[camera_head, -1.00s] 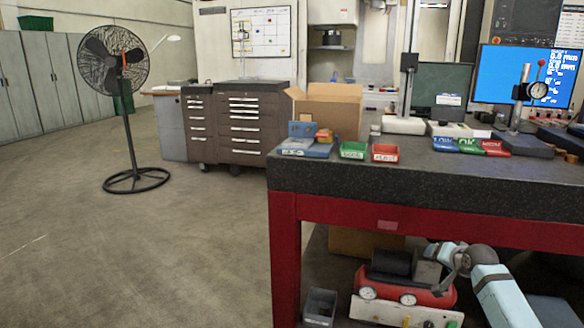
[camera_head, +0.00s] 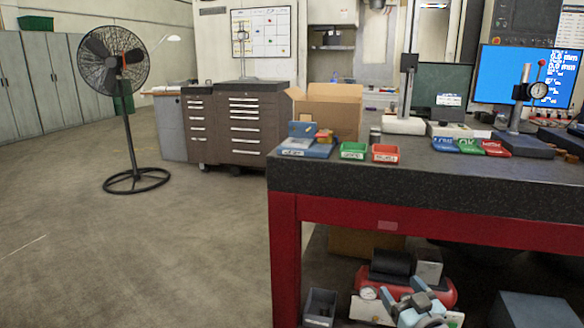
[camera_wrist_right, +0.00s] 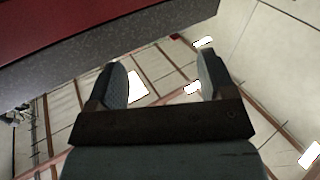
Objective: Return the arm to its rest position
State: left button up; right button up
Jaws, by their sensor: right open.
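My right arm's light-blue and grey end, with the right gripper (camera_head: 412,300), shows at the bottom of the head view. It is low in front of the table's underside, overlapping the red compressor there. In the right wrist view the right gripper (camera_wrist_right: 163,82) has its two dark fingers spread wide apart with nothing between them. The table's dark edge crosses the upper left of that view, apart from the fingers. My left gripper is not in view.
A dark-topped table (camera_head: 420,185) with a red frame fills the right. On it are a blue tray (camera_head: 318,150), a green bin (camera_head: 353,151), a red bin (camera_head: 385,153) and gauges. Below are a red compressor (camera_head: 448,292) and a grey bin (camera_head: 320,308). The floor at left is clear around a fan (camera_head: 125,120).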

jog(key=s+a+r+y, duration=0.15)
jog(key=s+a, duration=0.25)
jog(key=s, duration=0.6)
jog(key=s+a+r+m+y, duration=0.1)
jog(key=s+a+r, duration=0.3)
jog(key=s, duration=0.5)
jog(key=s+a+r+y, duration=0.15)
jog(key=s+a, duration=0.35)
jog(key=s, duration=0.5)
pick_arm(q)
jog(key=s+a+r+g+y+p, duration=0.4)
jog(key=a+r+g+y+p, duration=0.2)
jog(key=p, duration=3.2)
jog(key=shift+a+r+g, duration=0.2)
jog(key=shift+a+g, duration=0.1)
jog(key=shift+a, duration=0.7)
pick_arm(e)
jog(key=s+d+r+g+h, duration=0.3)
jog(key=d+r+g+h, duration=0.2)
jog(key=d+r+g, duration=0.1)
jog(key=shift+s+d+g+h, duration=0.25)
jog(key=shift+d+g+h, duration=0.15)
jog(key=shift+d+g, duration=0.4)
